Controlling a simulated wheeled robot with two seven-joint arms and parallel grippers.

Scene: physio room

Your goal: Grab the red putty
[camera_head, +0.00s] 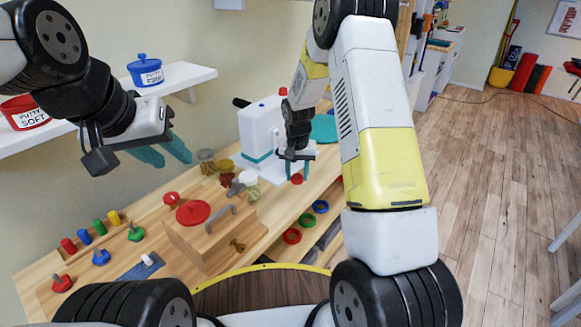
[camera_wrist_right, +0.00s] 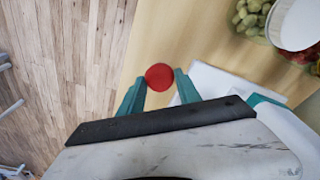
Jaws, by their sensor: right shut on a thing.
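A red tub (camera_head: 25,113) with a "PUTTY SOFT" label stands on the white wall shelf at the left, partly cut off by the frame edge and my arm. My left gripper (camera_head: 165,153) is open and empty, in front of the shelf and right of the red tub. My right gripper (camera_head: 297,172) is shut on a small red round piece (camera_head: 297,179) over the wooden table. In the right wrist view this red piece (camera_wrist_right: 159,77) sits between the teal fingertips. I cannot tell whether it is putty.
A blue putty tub (camera_head: 145,71) stands on the shelf (camera_head: 186,76). The table (camera_head: 150,205) holds a wooden box with a red disc (camera_head: 193,212), jars (camera_head: 248,184), coloured pegs, rings (camera_head: 292,236) and a white machine (camera_head: 262,135) close behind my right gripper.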

